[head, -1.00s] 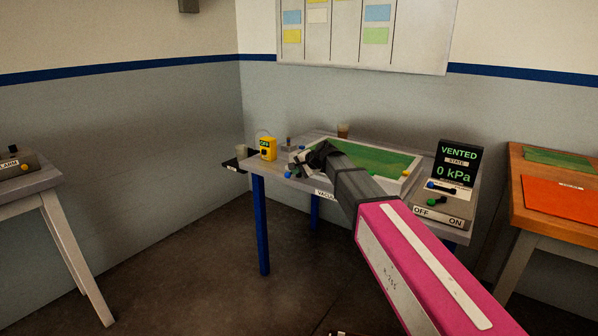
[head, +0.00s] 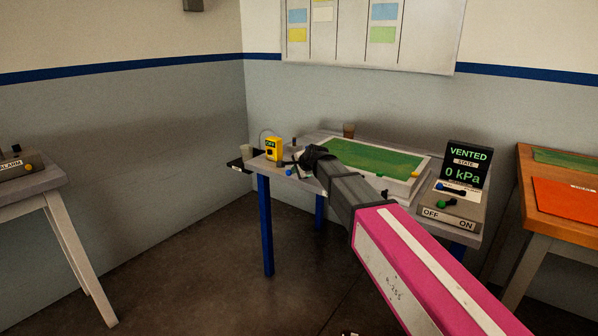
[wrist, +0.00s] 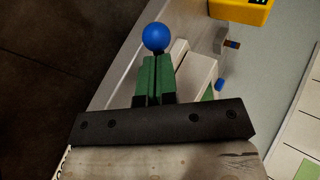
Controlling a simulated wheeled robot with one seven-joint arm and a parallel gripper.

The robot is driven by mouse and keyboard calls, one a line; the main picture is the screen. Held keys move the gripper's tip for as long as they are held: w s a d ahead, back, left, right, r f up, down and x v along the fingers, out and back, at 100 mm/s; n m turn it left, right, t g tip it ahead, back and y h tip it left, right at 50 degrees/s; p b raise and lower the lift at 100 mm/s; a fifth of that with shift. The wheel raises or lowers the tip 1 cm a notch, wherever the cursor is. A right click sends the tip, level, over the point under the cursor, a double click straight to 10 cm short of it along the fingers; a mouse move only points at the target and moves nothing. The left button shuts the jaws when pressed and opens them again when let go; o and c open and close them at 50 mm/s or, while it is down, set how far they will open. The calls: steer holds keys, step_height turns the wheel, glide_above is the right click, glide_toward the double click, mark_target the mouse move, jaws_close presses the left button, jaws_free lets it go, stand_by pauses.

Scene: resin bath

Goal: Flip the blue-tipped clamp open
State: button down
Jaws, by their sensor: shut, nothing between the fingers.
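The blue ball tip (wrist: 155,37) of the clamp lies just past my fingertips in the wrist view. It also shows as a small blue dot at the table's front left in the head view (head: 289,172). My gripper (wrist: 156,58), with green fingers, is shut and empty, its tips pointing at the ball. Whether they touch it I cannot tell. In the head view my dark gripper (head: 308,160) is over the table's left part, beside the tray (head: 408,190) with the green sheet. The clamp's arm and base are mostly hidden behind my gripper.
A yellow box marked OFF (head: 273,148) stands behind the clamp. A panel (head: 468,165) reading VENTED, 0 kPa stands at the right, with an OFF/ON lever base (head: 445,213). A brown cup (head: 348,130) is at the back. Floor left of the table is clear.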

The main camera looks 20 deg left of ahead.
steer(key=shift+w+a, duration=0.15)
steer(key=shift+a, duration=0.2)
steer(key=shift+w+a+m+t+h, duration=0.4)
steer(key=shift+a+m+t+h, duration=0.15)
steer(key=shift+m, duration=0.25)
steer(key=shift+w+a, duration=0.1)
steer(key=shift+a, duration=0.05)
steer(key=shift+w+a+m+t+h, duration=0.25)
steer(key=shift+w+m+t+h, duration=0.1)
steer(key=shift+m+h, duration=0.3)
steer(key=shift+w+a, duration=0.45)
steer(key=shift+w, duration=0.25)
steer(key=shift+w+a, duration=0.15)
steer(key=shift+w, duration=0.5)
